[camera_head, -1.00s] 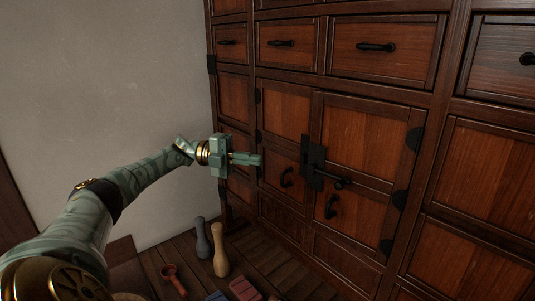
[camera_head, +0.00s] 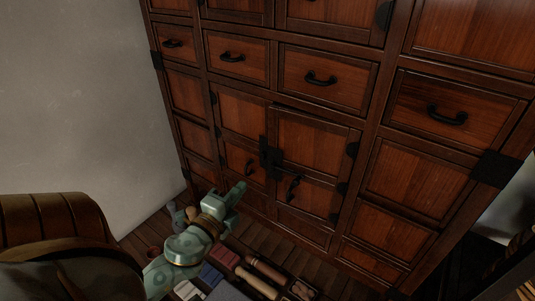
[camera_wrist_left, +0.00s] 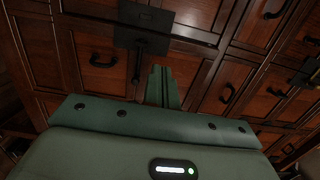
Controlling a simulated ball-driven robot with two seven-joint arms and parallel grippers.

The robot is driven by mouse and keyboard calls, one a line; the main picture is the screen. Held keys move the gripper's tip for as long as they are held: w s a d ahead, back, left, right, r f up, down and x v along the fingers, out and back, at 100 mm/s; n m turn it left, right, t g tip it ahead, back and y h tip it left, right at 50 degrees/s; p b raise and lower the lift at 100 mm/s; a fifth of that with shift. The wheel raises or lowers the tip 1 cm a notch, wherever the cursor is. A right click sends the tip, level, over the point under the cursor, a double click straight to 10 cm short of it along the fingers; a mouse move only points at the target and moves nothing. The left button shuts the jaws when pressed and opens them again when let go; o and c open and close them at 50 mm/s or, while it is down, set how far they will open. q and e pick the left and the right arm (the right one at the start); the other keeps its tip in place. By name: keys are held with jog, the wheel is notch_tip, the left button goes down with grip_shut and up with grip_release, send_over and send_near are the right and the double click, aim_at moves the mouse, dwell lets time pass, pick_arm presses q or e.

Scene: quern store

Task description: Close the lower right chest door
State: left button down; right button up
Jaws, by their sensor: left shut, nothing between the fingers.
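The lower right chest door (camera_head: 312,147) is a reddish wood panel door with black hinges on its right edge and a black pull handle (camera_head: 293,187) low on its left. Its left edge appears to stand slightly proud of the left door (camera_head: 242,113); the exact gap is hard to tell. A black latch plate (camera_head: 270,157) with a bolt sits at the meeting edges. My left gripper (camera_head: 238,190) is shut and empty, in front of the lower left door and left of the handle. Its fingers (camera_wrist_left: 162,87) show below a black latch plate (camera_wrist_left: 145,20) in the left wrist view. My right gripper is not in view.
Drawers with black handles, such as one (camera_head: 320,79) above the doors, fill the chest. On the floor lie red blocks (camera_head: 224,258), a blue block (camera_head: 210,273) and a wooden roller-like piece (camera_head: 265,268). A pale wall (camera_head: 80,100) stands left.

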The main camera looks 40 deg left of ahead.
aim_at(271, 153)
pick_arm(q)
jog(key=p+x, duration=0.2)
jog(key=x, duration=1)
jog(key=shift+w+a, duration=0.1)
jog(key=shift+w, duration=0.3)
jog(key=shift+w+a+f, duration=0.1)
jog(key=shift+w+a, duration=0.05)
jog(key=shift+w, duration=0.3)
